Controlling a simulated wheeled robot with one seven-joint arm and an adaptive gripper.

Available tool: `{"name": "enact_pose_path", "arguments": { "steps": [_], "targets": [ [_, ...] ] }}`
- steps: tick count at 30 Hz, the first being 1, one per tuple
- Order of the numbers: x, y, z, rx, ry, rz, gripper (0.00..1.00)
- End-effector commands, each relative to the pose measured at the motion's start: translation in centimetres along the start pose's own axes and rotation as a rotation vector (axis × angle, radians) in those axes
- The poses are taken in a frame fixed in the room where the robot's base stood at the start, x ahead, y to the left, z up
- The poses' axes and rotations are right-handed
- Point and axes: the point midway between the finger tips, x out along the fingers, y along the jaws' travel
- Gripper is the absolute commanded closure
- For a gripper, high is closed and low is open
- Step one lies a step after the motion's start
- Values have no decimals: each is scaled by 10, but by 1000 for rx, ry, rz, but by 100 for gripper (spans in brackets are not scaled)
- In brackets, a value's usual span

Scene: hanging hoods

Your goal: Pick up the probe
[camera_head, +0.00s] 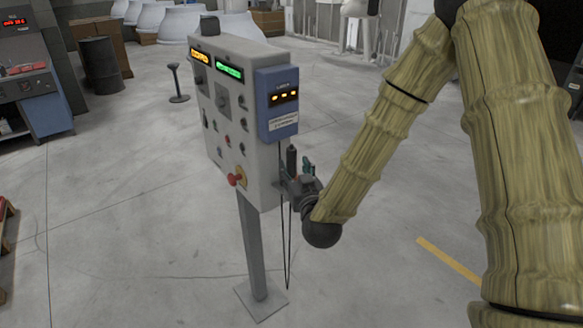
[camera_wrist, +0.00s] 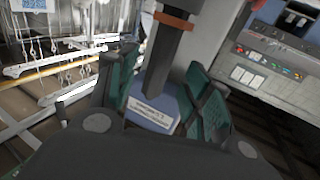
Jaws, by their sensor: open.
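The probe is a dark, slim handle with an orange-brown band. In the wrist view the probe (camera_wrist: 164,62) stands between the two green finger pads of my gripper (camera_wrist: 161,72). The pads are spread, and a gap shows on the right side of the probe. In the head view the probe (camera_head: 291,158) is a small dark upright shape beside the control box, just under its blue unit (camera_head: 278,104). My gripper (camera_head: 303,178) is right at it, partly hidden by my wrist. Whether a pad touches the probe cannot be told.
The grey control box (camera_head: 228,125) stands on a post (camera_head: 254,245) with a square foot. A thin black cable (camera_head: 288,250) hangs in a loop below the probe. A black barrel (camera_head: 100,64) and a machine (camera_head: 30,85) stand at left. The floor around the post is clear.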

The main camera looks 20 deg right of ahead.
Motion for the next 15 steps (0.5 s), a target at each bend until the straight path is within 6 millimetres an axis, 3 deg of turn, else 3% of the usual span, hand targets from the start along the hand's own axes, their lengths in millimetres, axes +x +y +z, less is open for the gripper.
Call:
{"name": "enact_pose_path", "arguments": {
  "steps": [9, 15],
  "targets": [
    [35, 2, -3, 0, 0, 1, 50],
    [45, 2, 0, 0, 0, 0, 50]
  ]
}}
